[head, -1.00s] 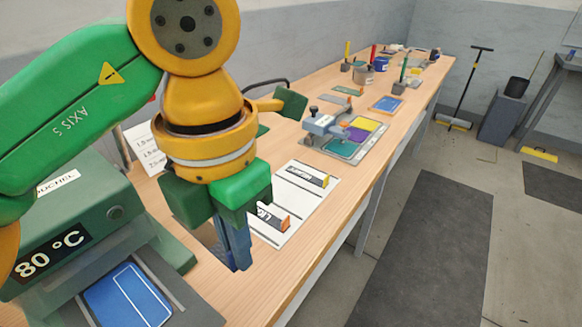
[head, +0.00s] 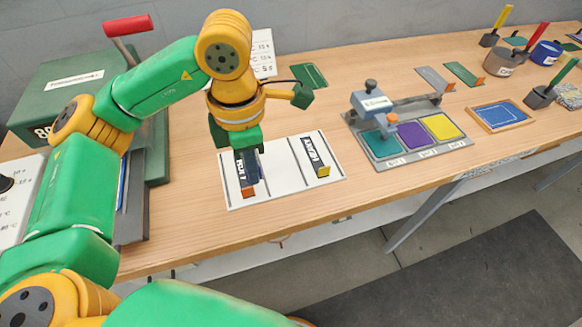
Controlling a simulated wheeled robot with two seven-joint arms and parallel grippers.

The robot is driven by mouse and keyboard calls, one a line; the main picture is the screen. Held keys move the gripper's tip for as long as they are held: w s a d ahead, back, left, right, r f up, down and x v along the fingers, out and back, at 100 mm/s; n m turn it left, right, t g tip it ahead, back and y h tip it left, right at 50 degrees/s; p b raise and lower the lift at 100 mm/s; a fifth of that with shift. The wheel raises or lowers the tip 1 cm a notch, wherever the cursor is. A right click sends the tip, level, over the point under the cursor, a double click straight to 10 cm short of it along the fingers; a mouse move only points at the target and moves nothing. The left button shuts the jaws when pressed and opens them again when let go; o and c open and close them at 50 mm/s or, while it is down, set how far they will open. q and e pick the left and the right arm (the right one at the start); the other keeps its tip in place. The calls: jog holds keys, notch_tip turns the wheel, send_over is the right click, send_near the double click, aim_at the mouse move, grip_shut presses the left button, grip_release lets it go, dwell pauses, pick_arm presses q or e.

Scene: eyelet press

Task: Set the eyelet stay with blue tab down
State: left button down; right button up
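My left gripper (head: 250,166) points down over the left part of a white lined board (head: 285,178). Its dark blue fingers are close together, low beside a dark stay with white lettering and an orange tab (head: 248,192). I cannot tell whether they touch that stay or whether anything is between them. A second dark stay with a yellow tab (head: 322,171) lies on the right part of the board, apart from the gripper. I cannot make out a stay with a blue tab; the gripper may hide it. My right gripper is not in view.
A grey fixture (head: 420,155) with teal, purple and yellow pads stands right of the board. A green press (head: 65,95) with a red handle (head: 127,25) stands at left. Blue tray (head: 498,115) and cups lie farther right. Bare wood (head: 205,225) lies before the board.

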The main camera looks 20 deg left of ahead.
pick_arm(q)
jog(key=p, duration=0.2)
send_over(287, 187)
notch_tip(287, 187, down, 6)
jog(key=shift+s, duration=0.15)
notch_tip(287, 187, down, 3)
jog(key=shift+f+p, duration=0.1)
jog(key=shift+p, duration=0.25)
jog(key=shift+w+f, duration=0.25)
jog(key=shift+f, duration=0.1)
jog(key=shift+f, duration=0.1)
jog(key=shift+f+b, duration=0.1)
jog(key=shift+b, duration=0.2)
jog(key=c, duration=1)
grip_release()
jog(key=shift+c, duration=0.2)
